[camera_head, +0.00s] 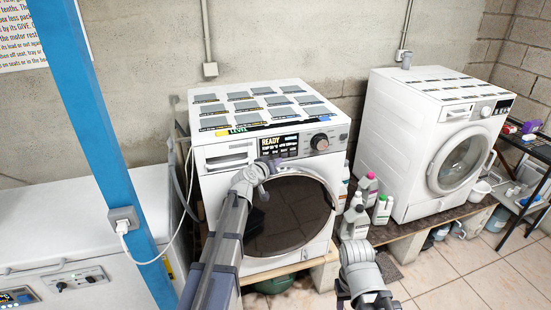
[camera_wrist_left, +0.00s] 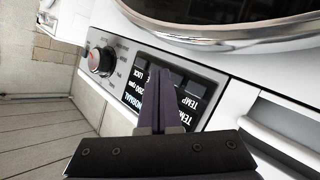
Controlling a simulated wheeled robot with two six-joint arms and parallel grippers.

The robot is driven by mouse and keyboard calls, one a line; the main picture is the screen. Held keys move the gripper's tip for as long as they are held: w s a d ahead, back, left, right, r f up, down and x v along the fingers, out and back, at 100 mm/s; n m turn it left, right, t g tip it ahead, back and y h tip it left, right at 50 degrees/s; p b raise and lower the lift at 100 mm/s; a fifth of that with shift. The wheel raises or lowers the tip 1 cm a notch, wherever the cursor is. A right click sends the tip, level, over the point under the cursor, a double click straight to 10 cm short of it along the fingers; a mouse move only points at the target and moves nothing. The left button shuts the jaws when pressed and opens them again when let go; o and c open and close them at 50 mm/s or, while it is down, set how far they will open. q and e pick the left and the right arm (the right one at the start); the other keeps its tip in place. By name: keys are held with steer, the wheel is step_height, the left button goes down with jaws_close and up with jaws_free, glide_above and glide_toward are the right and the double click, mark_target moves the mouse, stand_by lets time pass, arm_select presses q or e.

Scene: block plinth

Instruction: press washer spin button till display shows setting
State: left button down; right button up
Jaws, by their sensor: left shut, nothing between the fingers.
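The front-loading washer (camera_head: 215,180) stands left of centre in the head view. Its dark display (camera_head: 278,144) reads READY, with smaller lines below that I cannot fully read. A round knob (camera_head: 319,142) is right of the display. My left gripper (camera_head: 272,164) is shut and empty, just below the display near the top of the door. In the left wrist view, the shut fingers (camera_wrist_left: 162,88) point at the panel and cover part of the display (camera_wrist_left: 133,96), where NORMAL and "200 rpm" show. TEMP lettering (camera_wrist_left: 197,88) lies beside the fingertips. I cannot tell whether they touch the panel.
A second white machine (camera_head: 372,155) stands at the right. Bottles (camera_head: 367,188) stand between the two machines. A blue post (camera_head: 95,120) and a white chest (camera_head: 60,225) are at the left. Part of my right arm (camera_head: 360,262) shows at the bottom.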

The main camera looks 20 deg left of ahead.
arm_select(q)
steer(key=shift+s+d, duration=0.75)
steer(key=shift+s, duration=0.3)
steer(key=shift+s+d, duration=0.7)
steer(key=shift+s, duration=0.35)
stand_by(2.0)
steer(key=s+d, duration=0.2)
steer(key=s, duration=0.1)
steer(key=shift+s, duration=0.1)
steer(key=shift+w+a, duration=0.8)
steer(key=shift+w, duration=0.45)
steer(key=shift+w+a, duration=0.8)
steer(key=shift+w, duration=0.4)
steer(key=shift+w+a, duration=0.8)
steer(key=shift+w, duration=0.45)
steer(key=shift+w+a, duration=0.25)
steer(key=shift+w, duration=0.1)
